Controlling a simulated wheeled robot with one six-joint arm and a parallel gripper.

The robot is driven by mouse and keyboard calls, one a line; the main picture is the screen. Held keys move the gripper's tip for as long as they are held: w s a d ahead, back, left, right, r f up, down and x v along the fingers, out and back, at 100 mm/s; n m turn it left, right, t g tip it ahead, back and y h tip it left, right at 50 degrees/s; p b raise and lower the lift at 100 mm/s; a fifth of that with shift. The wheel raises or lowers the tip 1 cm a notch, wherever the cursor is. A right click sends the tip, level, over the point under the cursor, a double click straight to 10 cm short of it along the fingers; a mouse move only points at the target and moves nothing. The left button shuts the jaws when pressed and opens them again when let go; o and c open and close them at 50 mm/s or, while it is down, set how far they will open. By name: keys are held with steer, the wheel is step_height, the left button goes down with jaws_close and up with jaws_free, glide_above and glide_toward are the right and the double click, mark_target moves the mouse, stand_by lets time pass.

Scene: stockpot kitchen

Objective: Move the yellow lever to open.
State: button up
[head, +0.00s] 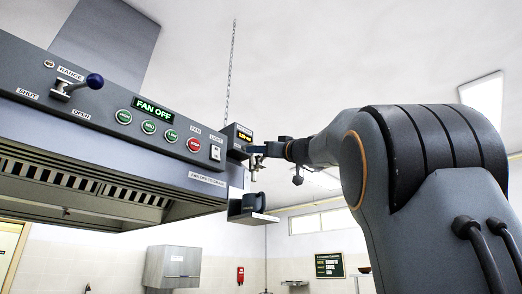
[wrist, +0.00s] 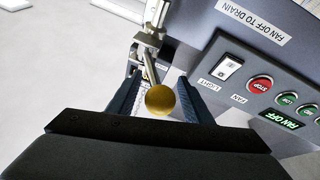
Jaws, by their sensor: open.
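The yellow lever is a metal rod with a round yellow knob (wrist: 160,98), seen close up in the wrist view. Its rod rises from the knob to a metal bracket on the side of the grey hood. My gripper (wrist: 157,80) is open, with one finger on each side of the knob and rod. A gap shows on both sides, and I see no clear grip. In the head view my gripper (head: 264,150) is at the right end of the hood. The yellow knob cannot be made out there.
The hood front (head: 120,95) carries a blue-knobbed lever (head: 94,81) marked SHUT and OPEN, a lit FAN OFF display (head: 153,107), round buttons and a light switch (head: 215,153). A dark cup (head: 253,201) stands on a small shelf below my gripper. Open room lies right of the hood.

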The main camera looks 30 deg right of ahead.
jaws_close()
